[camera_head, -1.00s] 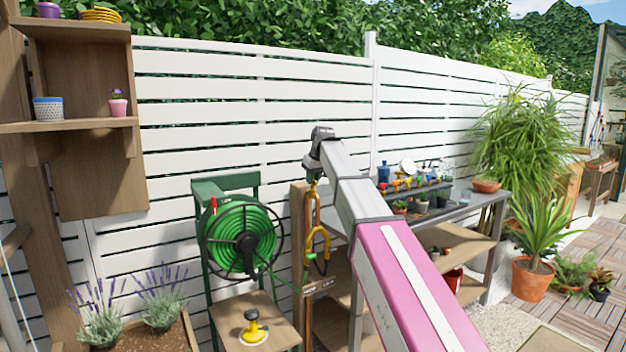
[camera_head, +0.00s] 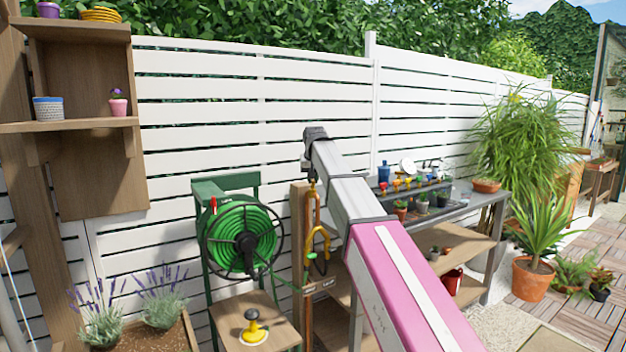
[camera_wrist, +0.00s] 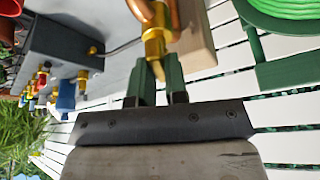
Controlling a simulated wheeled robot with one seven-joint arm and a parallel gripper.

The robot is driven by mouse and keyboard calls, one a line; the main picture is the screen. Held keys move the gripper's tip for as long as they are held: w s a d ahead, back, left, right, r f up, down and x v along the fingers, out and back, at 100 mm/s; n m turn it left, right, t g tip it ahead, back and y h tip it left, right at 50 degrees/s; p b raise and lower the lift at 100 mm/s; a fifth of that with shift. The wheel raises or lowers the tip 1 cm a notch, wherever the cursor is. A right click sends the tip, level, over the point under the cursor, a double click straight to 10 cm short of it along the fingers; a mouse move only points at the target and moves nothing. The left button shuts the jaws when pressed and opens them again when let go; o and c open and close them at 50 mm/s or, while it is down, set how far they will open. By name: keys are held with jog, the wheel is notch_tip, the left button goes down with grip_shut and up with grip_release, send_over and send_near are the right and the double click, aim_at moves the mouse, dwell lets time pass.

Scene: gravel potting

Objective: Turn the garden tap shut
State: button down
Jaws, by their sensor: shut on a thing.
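The brass garden tap (camera_wrist: 154,38) is at the top middle of the wrist view, in front of a wooden post, with a copper pipe (camera_wrist: 176,14) beside it. My gripper (camera_wrist: 158,78) points at it, with its two green fingers close on either side of the tap's narrow brass end. It is shut on that part, though the fingers hide much of the contact. In the head view a small brass part of the tap (camera_head: 312,184) shows at the top of the post, just below the end of my arm. My fingers cannot be made out there.
A green hose reel (camera_head: 243,238) stands left of the post. A yellow-handled item (camera_head: 319,248) hangs on the post. A grey potting bench (camera_head: 468,205) with pots and small coloured taps is at the right. A white slatted fence (camera_head: 255,100) runs behind.

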jog(key=m+h, duration=0.1)
jog(key=m, duration=0.2)
jog(key=m+h, duration=0.1)
jog(key=m, duration=0.2)
jog(key=shift+w+a+h, duration=0.1)
jog(key=shift+a+h, duration=0.05)
jog(key=shift+h, duration=0.15)
jog(key=m+g, duration=0.1)
jog(key=m, duration=0.2)
jog(key=m+h, duration=0.1)
jog(key=m, duration=0.2)
jog(key=shift+m+g+h, duration=0.3)
jog(key=shift+g, duration=0.1)
jog(key=c, duration=1.1)
grip_release()
jog(key=shift+c, duration=0.2)
jog(key=v, duration=1.1)
jog(key=shift+f, duration=0.1)
